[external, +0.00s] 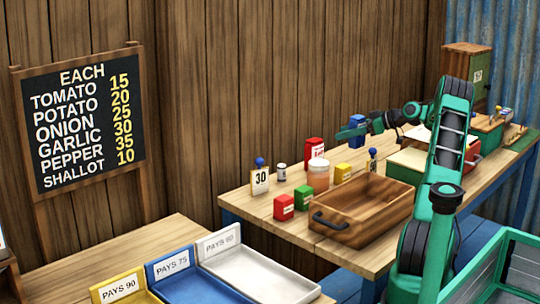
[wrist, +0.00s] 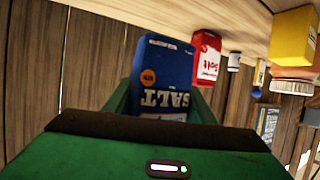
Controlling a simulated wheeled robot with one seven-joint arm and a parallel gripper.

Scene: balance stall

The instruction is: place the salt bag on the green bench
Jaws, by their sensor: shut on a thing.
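The blue salt bag (wrist: 165,75) is between the green fingers of my gripper (wrist: 160,104) in the wrist view, with "SALT" printed on its face. In the external view my gripper (external: 352,132) is shut on the salt bag (external: 357,124), held above the back of the wooden table. The lower part of the bag is hidden by the gripper in the wrist view. I cannot tell for sure which surface is the green bench; a green surface (external: 522,143) shows at the table's far right end.
The table (external: 285,232) holds a red packet (external: 314,152), a jar (external: 318,176), small red, green and yellow boxes, and an open wooden crate (external: 360,215). A green box (external: 487,135) stands farther right. A green-framed bin (external: 500,262) is at the lower right.

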